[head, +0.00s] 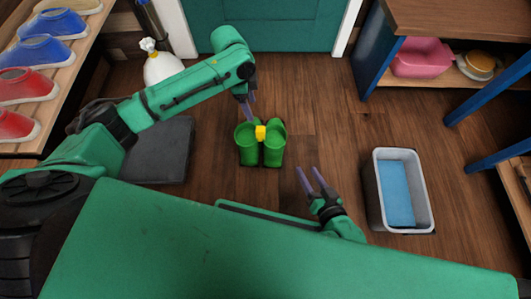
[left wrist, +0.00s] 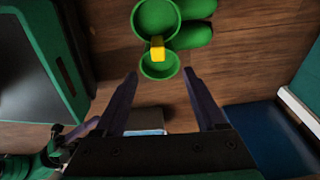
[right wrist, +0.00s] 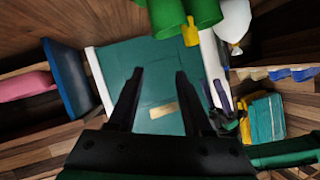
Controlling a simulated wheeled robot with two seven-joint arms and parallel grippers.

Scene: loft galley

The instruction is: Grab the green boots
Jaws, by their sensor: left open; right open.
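The green boots (head: 272,153) stand upright as a pair on the wooden floor, with a yellow piece (head: 260,132) between their tops. My left gripper (head: 249,108) is open and empty, just behind and above the boots. In the left wrist view the boots (left wrist: 158,22) show beyond the fingertips, apart from them, with the openings facing the camera. My right gripper (head: 310,180) is open and empty, to the right of and nearer than the boots. In the right wrist view part of the boots (right wrist: 185,14) shows at the top edge.
A grey bin (head: 427,207) with a blue inside stands at the right. A dark mat (head: 175,150) lies left of the boots. A shoe rack (head: 75,58) is at far left, a white bag (head: 163,68) behind, a shelf with a pink tub (head: 420,58) at back right.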

